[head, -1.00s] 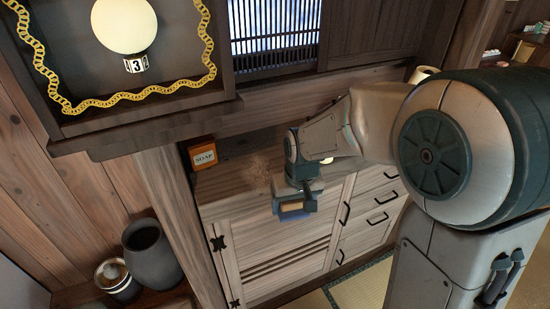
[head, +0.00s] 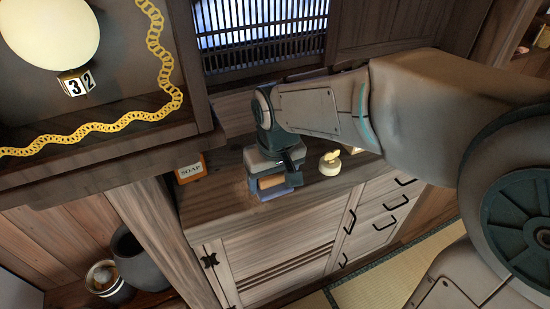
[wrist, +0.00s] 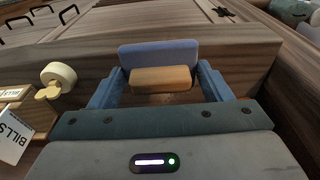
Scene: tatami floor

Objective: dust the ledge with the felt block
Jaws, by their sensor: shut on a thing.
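The felt block (head: 272,184) has a tan wooden grip and blue felt. In the wrist view its grip (wrist: 160,79) sits between my two blue fingers, with the blue felt (wrist: 158,53) beyond it. My gripper (head: 276,178) is shut on the block and points down. The ledge (head: 215,197) is the wooden top of a low cabinet. The block is over the ledge close to its front edge; I cannot tell whether the felt touches the wood. The ledge under the block and behind my gripper is hidden.
An orange soap box (head: 190,170) stands at the ledge's left end. A cream round object (head: 330,163) stands right of my gripper. A BILLS box (wrist: 14,135) shows in the wrist view. A dark shelf with a yellow chain (head: 120,124) overhangs at left. A grey vase (head: 137,255) stands below.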

